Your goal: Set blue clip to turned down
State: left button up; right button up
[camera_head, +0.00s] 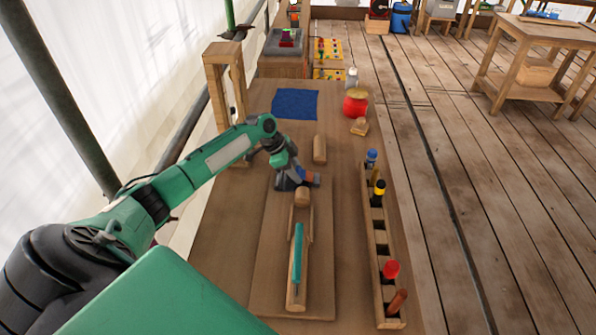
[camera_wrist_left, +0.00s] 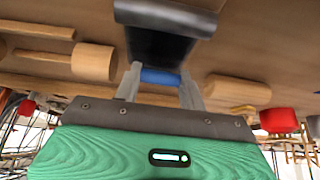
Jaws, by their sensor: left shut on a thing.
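The blue clip (camera_wrist_left: 160,76) shows in the left wrist view as a short blue bar between the two grey fingers. My left gripper (camera_head: 306,177) is shut on it, just beyond the wooden cradle. In the head view, only a small blue patch shows at the fingers, and the clip's tilt cannot be told. A round wooden piece (camera_head: 302,196) sits close in front of the gripper, at the far end of the wooden cradle (camera_head: 296,293). A teal strip (camera_head: 299,252) lies along the cradle. My right gripper is not in view.
A slotted wooden rack (camera_head: 391,318) with several coloured-handled tools runs along the right side. A wooden cylinder (camera_head: 320,150), blue cloth (camera_head: 295,104) and red pot (camera_head: 355,102) lie farther back. A wooden post frame (camera_head: 217,85) stands at the left. Bare tabletop lies between rack and cradle.

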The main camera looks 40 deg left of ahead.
pick_arm(q)
jog(key=shift+a+f+t+h+b, duration=0.15)
jog(key=shift+f+t+h+b, duration=0.15)
jog(key=shift+h+b, duration=0.15)
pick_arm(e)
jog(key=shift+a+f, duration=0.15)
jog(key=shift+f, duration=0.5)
pick_arm(q)
jog(key=shift+r, duration=0.1)
jog(key=o, duration=1)
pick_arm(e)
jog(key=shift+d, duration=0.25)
pick_arm(q)
jog(key=shift+s, duration=0.1)
jog(key=b+v, duration=0.2)
jog(key=v, duration=1.1)
jog(key=shift+a+r+b, duration=0.3)
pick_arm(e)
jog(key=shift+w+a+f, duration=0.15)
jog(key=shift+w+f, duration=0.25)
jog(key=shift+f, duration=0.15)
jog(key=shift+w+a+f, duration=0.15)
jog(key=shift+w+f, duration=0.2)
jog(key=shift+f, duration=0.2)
